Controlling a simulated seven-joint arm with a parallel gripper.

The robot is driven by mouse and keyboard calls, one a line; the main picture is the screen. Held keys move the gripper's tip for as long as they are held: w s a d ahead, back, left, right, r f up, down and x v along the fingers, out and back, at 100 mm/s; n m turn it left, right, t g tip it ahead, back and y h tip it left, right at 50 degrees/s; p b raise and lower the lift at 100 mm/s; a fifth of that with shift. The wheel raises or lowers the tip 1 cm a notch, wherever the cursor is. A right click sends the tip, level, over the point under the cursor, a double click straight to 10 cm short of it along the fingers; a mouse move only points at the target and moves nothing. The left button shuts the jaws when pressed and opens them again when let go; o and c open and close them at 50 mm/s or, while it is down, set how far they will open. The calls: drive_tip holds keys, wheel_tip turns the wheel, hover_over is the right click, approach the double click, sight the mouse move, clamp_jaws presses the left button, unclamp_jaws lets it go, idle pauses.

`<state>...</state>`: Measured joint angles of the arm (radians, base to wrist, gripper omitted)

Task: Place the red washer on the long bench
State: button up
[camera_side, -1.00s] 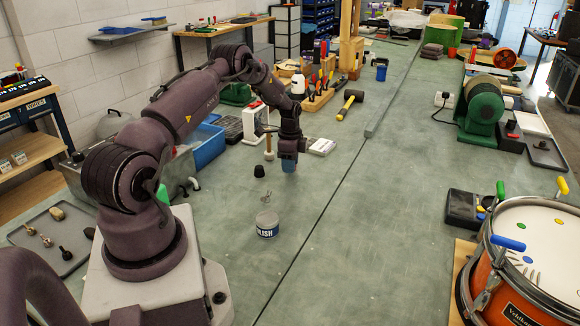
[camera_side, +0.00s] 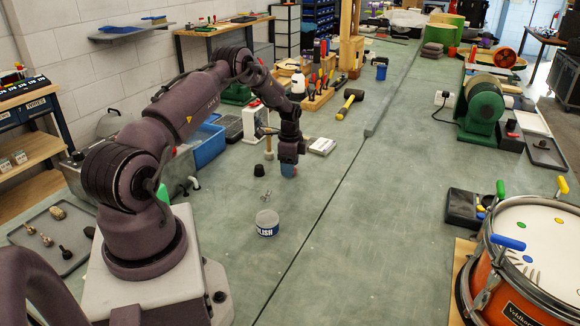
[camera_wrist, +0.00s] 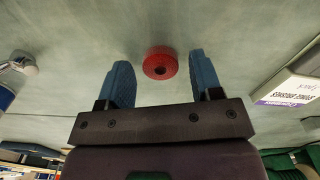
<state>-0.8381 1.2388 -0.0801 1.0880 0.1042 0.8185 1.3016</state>
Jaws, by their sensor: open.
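The red washer (camera_wrist: 160,63) lies flat on a grey-green surface in the wrist view, a round disc with a small centre hole. My gripper (camera_wrist: 162,78) is open, its blue fingers apart on either side, with the washer roughly centred between and just beyond the tips. No contact shows. In the side view my gripper (camera_side: 288,170) points down close to the long bench (camera_side: 370,265). A bit of red shows at its fingertips there, too small to make out clearly.
A black stopper (camera_side: 259,170), a polish tin (camera_side: 267,223) and a white box (camera_side: 322,146) stand around the gripper. The orange drum (camera_side: 530,275) is at the right. The bench's middle is clear.

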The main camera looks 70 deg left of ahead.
wheel_tip(320, 180, up, 12)
drive_tip(key=f, duration=0.1)
drive_tip(key=d+r+n+t+y, duration=0.1)
drive_tip(key=d+r+n+t, duration=0.15)
drive_tip(key=d+r, duration=1.95)
drive_tip(key=s+d+r+n+t+h, duration=0.1)
drive_tip(key=s+d+n+t, duration=0.2)
drive_tip(key=s+d, duration=1.2)
drive_tip(key=shift+s+d+r+n, duration=0.2)
drive_tip(key=shift+s+d+n, duration=0.25)
drive_tip(key=shift+s, duration=0.8)
